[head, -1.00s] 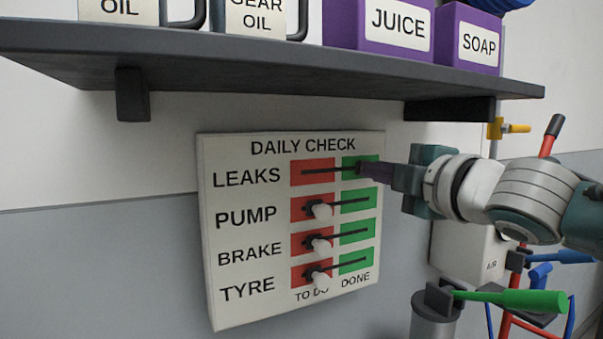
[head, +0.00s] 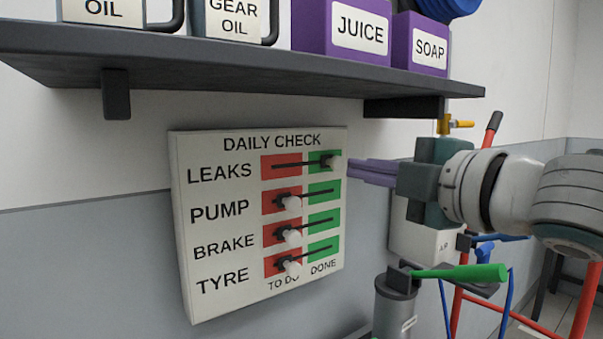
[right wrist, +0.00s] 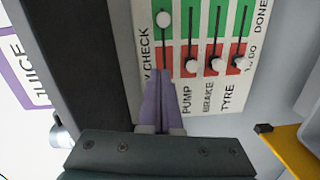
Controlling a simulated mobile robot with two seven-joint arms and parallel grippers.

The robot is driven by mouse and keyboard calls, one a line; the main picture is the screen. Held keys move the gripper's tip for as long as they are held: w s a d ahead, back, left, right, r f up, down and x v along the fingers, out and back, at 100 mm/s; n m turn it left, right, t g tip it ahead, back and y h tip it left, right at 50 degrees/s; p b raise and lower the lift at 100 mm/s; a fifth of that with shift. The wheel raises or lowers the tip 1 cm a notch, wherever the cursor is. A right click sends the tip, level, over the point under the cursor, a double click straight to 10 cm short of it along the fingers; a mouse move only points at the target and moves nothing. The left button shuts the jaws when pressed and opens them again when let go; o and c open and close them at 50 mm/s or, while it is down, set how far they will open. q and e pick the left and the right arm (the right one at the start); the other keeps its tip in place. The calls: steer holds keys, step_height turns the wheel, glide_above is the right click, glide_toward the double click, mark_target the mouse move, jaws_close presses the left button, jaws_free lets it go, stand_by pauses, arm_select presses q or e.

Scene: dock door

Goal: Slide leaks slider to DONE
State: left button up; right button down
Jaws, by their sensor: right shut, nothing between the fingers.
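The daily check board (head: 185,262) hangs on the wall below the shelf. The white knob of the leaks slider (head: 334,163) is at the right end of its slot, on the green DONE side. The right wrist view also shows that leaks knob (right wrist: 164,19) at the green end. My right gripper (head: 350,170) is just right of the board, its purple fingers pointing at the leaks row. The fingers (right wrist: 159,74) are shut and empty, apart from the knob. My left gripper is out of view.
The pump (head: 292,203), brake (head: 292,237) and tyre (head: 291,268) knobs sit on red, at TO DO. A dark shelf (head: 230,78) with oil, juice and soap containers overhangs the board. A green-handled lever (head: 460,273) stands below my right gripper.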

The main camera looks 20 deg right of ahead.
steer(key=shift+s+d, duration=0.15)
steer(key=shift+s, duration=0.55)
steer(key=s+a+f+m+g+h+p, duration=0.15)
steer(key=s+f+m+g+h, duration=0.35)
steer(key=s+f+m, duration=0.7)
steer(key=s+f+m+g+p, duration=0.1)
steer(key=s+f+m+g, duration=0.25)
steer(key=s, duration=0.55)
steer(key=s+f+m+g+p, duration=0.1)
steer(key=s+f+m+g, duration=0.1)
steer(key=s+f+g, duration=0.45)
step_height(320, 180, up, 40)
steer(key=s+t+p, duration=0.1)
steer(key=s+p, duration=0.1)
steer(key=p, duration=3.6)
steer(key=shift+d+r+t, duration=0.15)
steer(key=shift+d+t, duration=0.05)
steer(key=shift+t, duration=0.1)
